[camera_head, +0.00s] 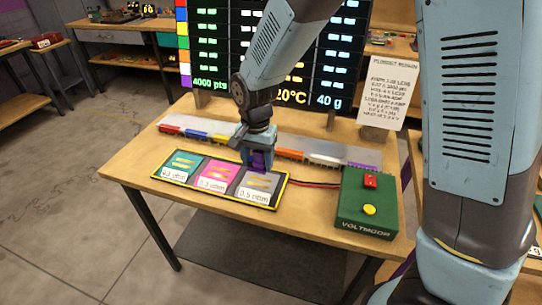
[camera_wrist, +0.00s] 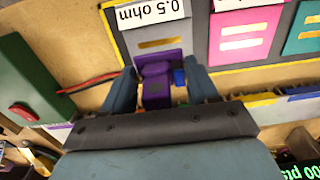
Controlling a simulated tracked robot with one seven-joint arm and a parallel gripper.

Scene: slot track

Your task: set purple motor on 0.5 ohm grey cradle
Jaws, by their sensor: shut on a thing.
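The purple motor (camera_wrist: 156,86) is between the fingers of my gripper (camera_wrist: 160,88) in the wrist view. In the head view my gripper (camera_head: 259,162) is shut on the purple motor (camera_head: 260,160), at the far edge of the grey cradle. The grey cradle (camera_head: 250,193) has a "0.5 ohm" label and gold contact strips, and is the rightmost of the three on the black, yellow-edged board. It also shows in the wrist view (camera_wrist: 178,33), just beyond the motor. Whether the motor touches the cradle I cannot tell.
A pink 0.3 ohm cradle (camera_head: 217,174) and a teal cradle (camera_head: 181,164) lie to the left. A green VOLTMOOR box (camera_head: 366,205) with red and yellow buttons stands right, joined by wires. Behind is a metal track (camera_head: 225,138) with coloured pieces. A lit scoreboard (camera_head: 340,60) stands at the back.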

